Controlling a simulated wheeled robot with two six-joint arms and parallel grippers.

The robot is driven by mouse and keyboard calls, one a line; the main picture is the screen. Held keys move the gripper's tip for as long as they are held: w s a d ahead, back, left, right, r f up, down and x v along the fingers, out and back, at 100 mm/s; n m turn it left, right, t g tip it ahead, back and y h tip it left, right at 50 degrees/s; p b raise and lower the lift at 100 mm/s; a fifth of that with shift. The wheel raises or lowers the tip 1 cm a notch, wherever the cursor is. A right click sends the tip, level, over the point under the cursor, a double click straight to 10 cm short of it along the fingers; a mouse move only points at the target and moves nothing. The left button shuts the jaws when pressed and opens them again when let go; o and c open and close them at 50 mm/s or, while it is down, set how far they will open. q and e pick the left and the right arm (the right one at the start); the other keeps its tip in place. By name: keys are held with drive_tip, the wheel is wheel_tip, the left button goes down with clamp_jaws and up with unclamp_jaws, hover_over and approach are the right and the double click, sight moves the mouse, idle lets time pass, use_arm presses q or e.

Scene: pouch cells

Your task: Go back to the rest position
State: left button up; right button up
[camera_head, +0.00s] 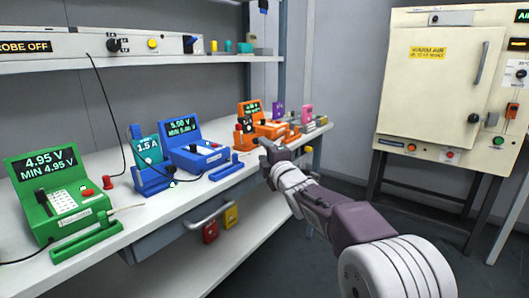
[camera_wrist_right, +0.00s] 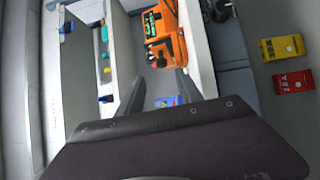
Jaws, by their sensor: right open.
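My right gripper (camera_head: 268,152) reaches in from the lower right and sits by the front edge of the white bench (camera_head: 140,229), near the orange meter (camera_head: 253,110). In the right wrist view its two fingers (camera_wrist_right: 160,87) are spread apart with nothing held between them. The orange meter (camera_wrist_right: 165,36) appears beyond the fingers there, and a bit of blue (camera_wrist_right: 166,102) shows between them. My left gripper is not in view.
On the bench stand a green meter (camera_head: 62,195) reading 4.95 V, a blue meter (camera_head: 193,145) reading 5.00 V and a teal unit (camera_head: 147,152). A cream oven (camera_head: 440,80) stands right. Floor between is open.

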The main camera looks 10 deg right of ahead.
drive_tip(key=s+f+m+g+h+p, duration=0.2)
drive_tip(key=s+f+m+g+p, duration=0.6)
drive_tip(key=s+f, duration=1)
drive_tip(key=s+f+m+g, duration=0.9)
drive_tip(key=s+f+m, duration=0.3)
drive_tip(key=s, duration=0.6)
wheel_tip(320, 180, up, 37)
drive_tip(key=p, duration=3.7)
